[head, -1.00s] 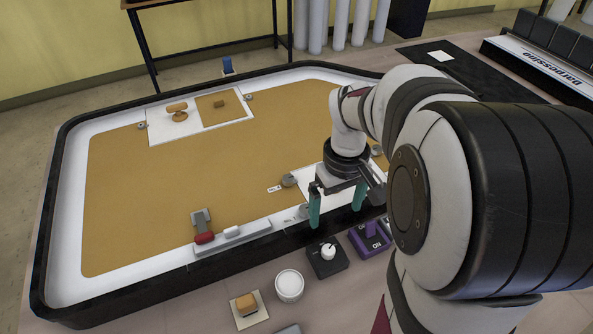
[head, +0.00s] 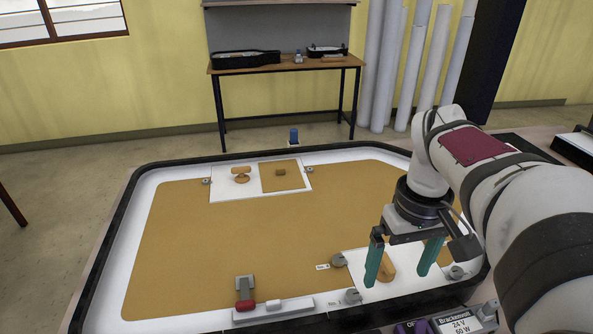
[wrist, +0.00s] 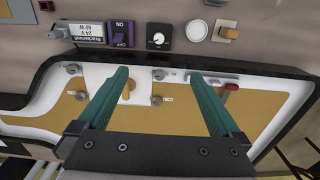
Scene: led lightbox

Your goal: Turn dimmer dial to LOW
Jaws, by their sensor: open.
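The dimmer dial (wrist: 158,38) is a white round knob with a dark mark on a black box, at the top middle of the wrist view. Its setting is too small to read. The head view does not include it. My gripper (head: 398,278) is open and empty, with its two green fingers pointing down above the front right part of the lightbox. In the wrist view my gripper (wrist: 160,73) has its fingers spread wide, and the dial lies beyond the fingertips, roughly centred between them and apart from both.
A purple ON/OFF switch (wrist: 122,33) and a labelled 24 V power box (wrist: 88,31) sit on one side of the dial. A white round pot (wrist: 196,30) and a wooden block (wrist: 228,33) sit on the other. The lightbox's black rim (wrist: 180,62) runs between fingers and dial.

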